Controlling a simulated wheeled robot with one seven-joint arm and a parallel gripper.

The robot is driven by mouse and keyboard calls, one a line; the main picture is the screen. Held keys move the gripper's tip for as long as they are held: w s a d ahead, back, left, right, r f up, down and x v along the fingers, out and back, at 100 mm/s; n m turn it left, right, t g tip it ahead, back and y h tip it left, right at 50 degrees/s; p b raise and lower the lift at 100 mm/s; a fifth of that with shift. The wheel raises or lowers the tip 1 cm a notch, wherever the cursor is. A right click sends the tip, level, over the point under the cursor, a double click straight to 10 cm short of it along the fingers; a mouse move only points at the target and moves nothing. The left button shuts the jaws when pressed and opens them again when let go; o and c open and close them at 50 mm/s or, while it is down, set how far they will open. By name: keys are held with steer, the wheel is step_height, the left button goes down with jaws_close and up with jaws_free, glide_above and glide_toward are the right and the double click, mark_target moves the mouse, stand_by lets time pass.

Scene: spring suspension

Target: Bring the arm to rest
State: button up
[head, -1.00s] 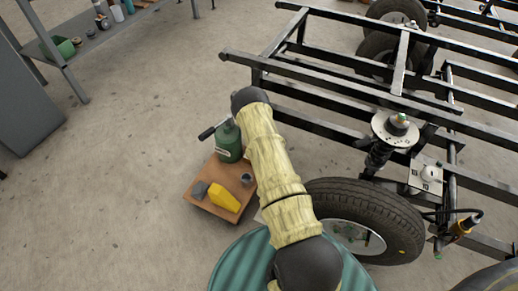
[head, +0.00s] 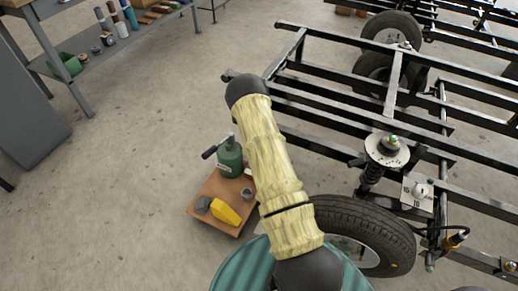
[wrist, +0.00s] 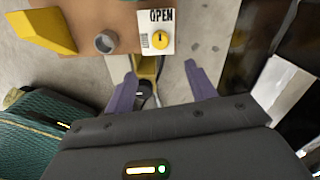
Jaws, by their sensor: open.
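My arm (head: 272,165) rises across the middle of the head view, bent at a dark joint near the top. My gripper is hidden there. In the wrist view my gripper (wrist: 160,72) is open, its two purple fingers apart with nothing held between them. Whether the fingers touch anything below the plate cannot be told.
A brown board (head: 207,217) holds a green jack-like item (head: 230,158) and a yellow block (head: 226,213), close left of my arm. A black frame (head: 340,110) with a spring strut (head: 371,176) and tyre (head: 385,225) stands right. Open floor lies left.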

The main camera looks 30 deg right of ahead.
steer(key=shift+r, duration=1.3)
steer(key=s+a+r+n+p, duration=0.1)
steer(key=s+a+r+n, duration=0.25)
steer(key=r, duration=0.35)
steer(key=s+a+r+n+t+p, duration=0.1)
steer(key=s+a+r+n, duration=0.2)
steer(key=r+n, duration=0.3)
steer(key=s+a+r+n+p, duration=0.1)
steer(key=s+a+r+n, duration=0.25)
steer(key=r, duration=0.45)
steer(key=s+a+r+n+t+p, duration=0.1)
steer(key=s+a+r+n, duration=0.35)
steer(key=s+n, duration=0.35)
steer(key=s+a+r+n+t+p, duration=0.1)
steer(key=s+a+r+n, duration=0.4)
steer(key=s, duration=0.5)
step_height(320, 180, up, 38)
steer(key=d+p, duration=0.1)
steer(key=p, duration=3.6)
steer(key=shift+w+d, duration=0.2)
steer(key=shift+w, duration=0.2)
